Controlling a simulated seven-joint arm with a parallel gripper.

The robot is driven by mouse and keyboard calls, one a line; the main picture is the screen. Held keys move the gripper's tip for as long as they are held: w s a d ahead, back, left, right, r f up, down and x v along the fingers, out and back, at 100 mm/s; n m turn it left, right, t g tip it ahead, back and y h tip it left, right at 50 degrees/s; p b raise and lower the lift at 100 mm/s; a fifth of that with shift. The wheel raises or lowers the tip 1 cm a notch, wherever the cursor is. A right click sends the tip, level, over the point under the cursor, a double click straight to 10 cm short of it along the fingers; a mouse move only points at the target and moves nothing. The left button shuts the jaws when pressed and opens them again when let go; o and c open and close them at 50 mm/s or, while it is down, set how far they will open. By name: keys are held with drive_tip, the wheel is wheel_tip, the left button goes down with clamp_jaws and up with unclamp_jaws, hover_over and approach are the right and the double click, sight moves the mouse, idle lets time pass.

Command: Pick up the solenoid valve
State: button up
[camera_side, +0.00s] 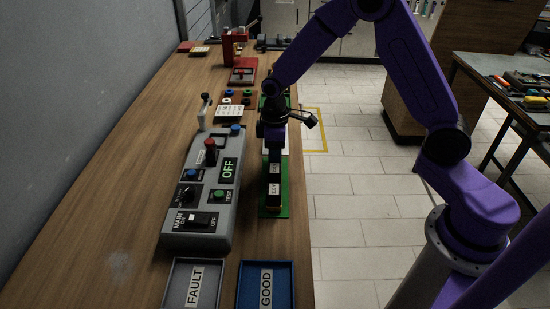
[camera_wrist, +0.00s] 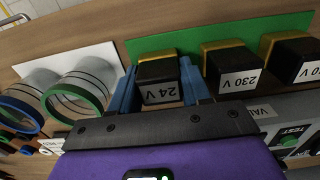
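Several solenoid valves with black bodies and yellowish tops stand in a row on a green plate (camera_wrist: 140,46). In the wrist view, the valve labelled 24 V (camera_wrist: 160,72) stands between the two blue fingers of my gripper (camera_wrist: 158,86). The fingers lie close along both its sides, and I cannot tell whether they press on it. The 230 V valve (camera_wrist: 232,62) is just right of the fingers, with another valve (camera_wrist: 296,58) beyond it. In the side view, my gripper (camera_side: 272,137) hangs over the far part of the row; nearer valves (camera_side: 274,188) show below it.
A grey control panel (camera_side: 206,220) reading OFF stands left of the row. A FAULT tray (camera_side: 170,290) and a blue GOOD tray (camera_side: 242,290) lie at the near end. Green and blue rings (camera_wrist: 98,98) are beside my fingers. Bare bench lies left of the panel.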

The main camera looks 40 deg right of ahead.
drive_tip(key=shift+r, duration=0.15)
drive_tip(key=shift+r, duration=0.2)
wheel_tip(320, 180, up, 3)
drive_tip(key=shift+s, duration=0.15)
drive_tip(key=s+d+r, duration=0.2)
drive_tip(key=s+r, duration=0.7)
drive_tip(key=s, duration=0.4)
drive_tip(key=w+a+r, duration=0.2)
drive_tip(key=w+a, duration=0.4)
drive_tip(key=w, duration=0.6)
drive_tip(key=shift+w+a+f, duration=0.8)
drive_tip(key=shift+w+f, duration=0.25)
drive_tip(key=shift+w, duration=1.35)
drive_tip(key=shift+w+a+f, duration=0.8)
drive_tip(key=shift+w+f, duration=0.2)
drive_tip(key=shift+w, duration=1.4)
drive_tip(key=shift+w+a+f, duration=0.8)
drive_tip(key=shift+w+f, duration=0.25)
drive_tip(key=shift+w, duration=1.35)
drive_tip(key=shift+f, duration=0.3)
